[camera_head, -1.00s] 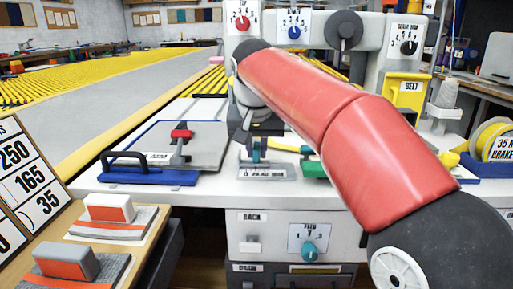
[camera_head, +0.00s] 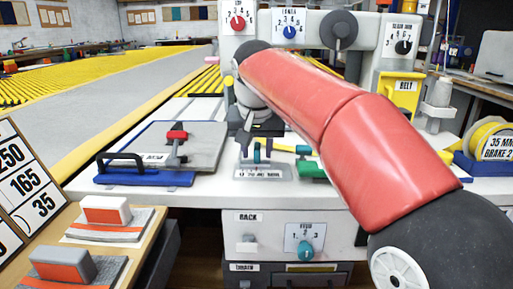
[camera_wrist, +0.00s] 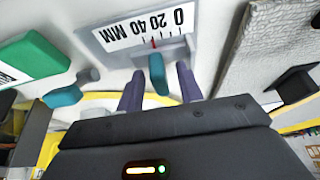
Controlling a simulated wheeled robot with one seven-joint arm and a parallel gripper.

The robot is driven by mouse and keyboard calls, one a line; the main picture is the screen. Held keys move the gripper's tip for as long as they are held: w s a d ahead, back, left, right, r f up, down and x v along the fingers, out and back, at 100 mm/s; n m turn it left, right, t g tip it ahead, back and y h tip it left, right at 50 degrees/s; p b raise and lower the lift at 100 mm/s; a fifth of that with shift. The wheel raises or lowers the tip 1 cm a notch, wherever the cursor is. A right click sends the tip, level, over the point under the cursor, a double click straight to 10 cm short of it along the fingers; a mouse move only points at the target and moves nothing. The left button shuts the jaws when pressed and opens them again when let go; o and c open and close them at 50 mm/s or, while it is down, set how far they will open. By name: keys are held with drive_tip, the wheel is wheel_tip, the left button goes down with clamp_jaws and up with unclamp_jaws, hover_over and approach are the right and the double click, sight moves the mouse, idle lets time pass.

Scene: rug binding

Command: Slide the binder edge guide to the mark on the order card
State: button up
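The edge guide's teal knob (camera_wrist: 157,73) stands above a white scale plate (camera_wrist: 135,32) marked 0, 20, 40 MM, with a red pointer line against the scale. In the head view the knob (camera_head: 257,154) and scale (camera_head: 262,173) sit at the front of the machine. My gripper (camera_wrist: 160,85) is open, with one purple-grey finger on each side of the knob and a small gap showing at both sides. Nothing is gripped. The card (camera_head: 32,185) at the left edge shows 250, 165 and 35; its wording is cut off.
A green block (camera_wrist: 32,58) and another teal knob (camera_wrist: 65,95) are close beside the guide. A blue-based clamp plate (camera_head: 150,178) stands left of it. Dials (camera_head: 237,22) are on the machine above. Carpet samples (camera_head: 108,222) lie on the near-left table.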

drive_tip(key=p+v, duration=0.1)
drive_tip(key=v, duration=0.7)
drive_tip(key=shift+p, duration=0.35)
drive_tip(key=shift+f, duration=0.1)
